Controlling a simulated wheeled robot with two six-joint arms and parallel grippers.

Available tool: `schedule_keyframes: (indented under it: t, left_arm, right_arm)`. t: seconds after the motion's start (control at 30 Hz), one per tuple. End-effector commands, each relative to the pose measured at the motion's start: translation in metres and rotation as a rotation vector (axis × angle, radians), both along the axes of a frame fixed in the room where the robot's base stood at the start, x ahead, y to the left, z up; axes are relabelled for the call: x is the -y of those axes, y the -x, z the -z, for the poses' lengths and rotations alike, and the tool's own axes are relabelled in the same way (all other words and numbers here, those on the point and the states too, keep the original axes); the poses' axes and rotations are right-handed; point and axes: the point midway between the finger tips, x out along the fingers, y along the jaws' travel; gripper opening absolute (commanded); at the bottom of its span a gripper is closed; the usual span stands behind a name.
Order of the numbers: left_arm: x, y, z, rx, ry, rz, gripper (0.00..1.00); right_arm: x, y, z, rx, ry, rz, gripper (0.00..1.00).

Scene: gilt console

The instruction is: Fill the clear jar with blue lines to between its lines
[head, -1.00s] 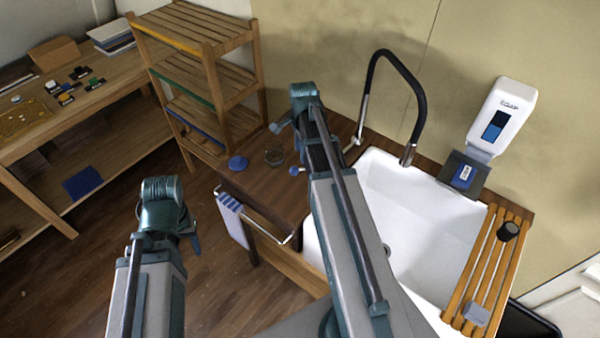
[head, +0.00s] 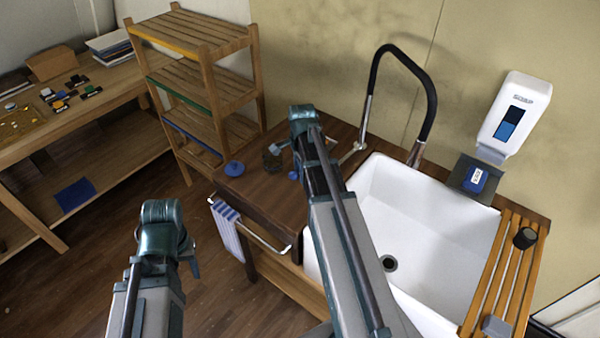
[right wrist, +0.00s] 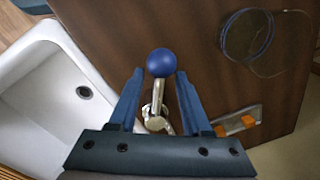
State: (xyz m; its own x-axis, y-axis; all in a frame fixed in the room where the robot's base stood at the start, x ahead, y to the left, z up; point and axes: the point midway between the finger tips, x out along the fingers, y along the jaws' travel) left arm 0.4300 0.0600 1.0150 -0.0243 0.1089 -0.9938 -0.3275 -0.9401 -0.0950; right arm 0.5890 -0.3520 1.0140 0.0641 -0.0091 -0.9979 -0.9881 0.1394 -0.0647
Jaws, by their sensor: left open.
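The clear jar (head: 271,160) stands on the dark wooden counter left of the sink. In the right wrist view the jar (right wrist: 247,36) shows a blue ring at the upper right; its contents cannot be made out. A metal lever with a blue ball knob (right wrist: 160,62) lies between the fingers of my right gripper (right wrist: 159,76), which is open with gaps on both sides. The knob also shows in the head view (head: 293,175). The black-hosed tap (head: 428,85) arches over the sink. My left gripper (head: 190,262) is open and empty, away from the counter.
A soap dispenser (head: 510,112) hangs on the wall. A striped towel (head: 228,228) hangs at the counter front.

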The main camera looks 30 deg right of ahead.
Motion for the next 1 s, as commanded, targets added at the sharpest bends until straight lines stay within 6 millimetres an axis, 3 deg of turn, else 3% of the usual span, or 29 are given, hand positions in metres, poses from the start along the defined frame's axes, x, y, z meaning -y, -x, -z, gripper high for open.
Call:
schedule_keyframes:
  t: [0.03,0.27,1.0]
  left_arm:
    - [0.0000,0.0000,-0.0001,0.000,0.000,0.000,0.50]
    - [0.0000,0.0000,-0.0001,0.000,0.000,0.000,0.50]
    - [0.0000,0.0000,0.0001,0.000,0.000,0.000,0.50]
  right_arm:
    - [0.0000,0.0000,-0.0001,0.000,0.000,0.000,0.41]
    - [-0.0002,0.0000,-0.0001,0.000,0.000,0.000,0.00]
    - [-0.0030,0.0000,0.0001,0.000,-0.007,-0.002,0.00]
